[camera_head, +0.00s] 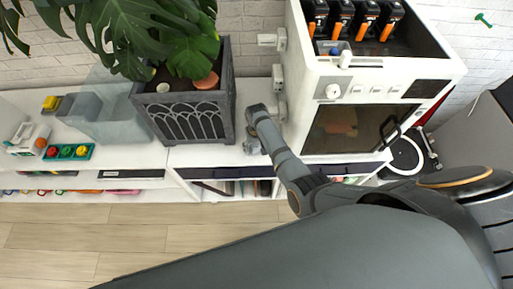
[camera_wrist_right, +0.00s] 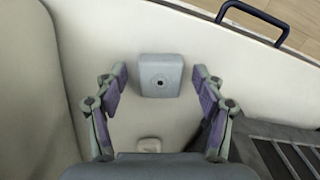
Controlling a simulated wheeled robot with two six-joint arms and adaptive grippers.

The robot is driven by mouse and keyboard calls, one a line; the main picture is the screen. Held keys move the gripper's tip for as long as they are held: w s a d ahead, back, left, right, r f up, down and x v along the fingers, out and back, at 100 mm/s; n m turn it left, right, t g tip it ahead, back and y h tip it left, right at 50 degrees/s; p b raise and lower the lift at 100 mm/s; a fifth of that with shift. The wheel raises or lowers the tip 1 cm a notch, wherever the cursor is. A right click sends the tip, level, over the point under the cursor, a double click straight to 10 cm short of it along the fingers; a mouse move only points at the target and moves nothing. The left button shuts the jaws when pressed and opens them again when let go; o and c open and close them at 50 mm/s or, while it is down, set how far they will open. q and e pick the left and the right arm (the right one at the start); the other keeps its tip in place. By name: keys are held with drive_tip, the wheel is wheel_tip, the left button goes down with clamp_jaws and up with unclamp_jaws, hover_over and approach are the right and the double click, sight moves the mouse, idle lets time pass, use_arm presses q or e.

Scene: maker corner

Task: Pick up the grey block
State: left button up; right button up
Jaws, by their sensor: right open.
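In the head view my right arm reaches up to the white shelf between the planter and the white machine. I cannot make out the block clearly there. My left gripper is not in view.
A planter (camera_head: 189,113) with a large-leaved plant stands left of the arm's end. The white machine (camera_head: 305,80) with side knobs and a dark door stands close on the right. A small pale knob (camera_wrist_right: 149,145) lies near the block. Toys stand at the shelf's left.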

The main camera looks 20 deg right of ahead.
drive_tip(key=shift+c, duration=0.4)
drive_tip(key=c, duration=1.2)
drive_tip(key=shift+o, duration=0.2)
drive_tip(key=shift+r, duration=0.1)
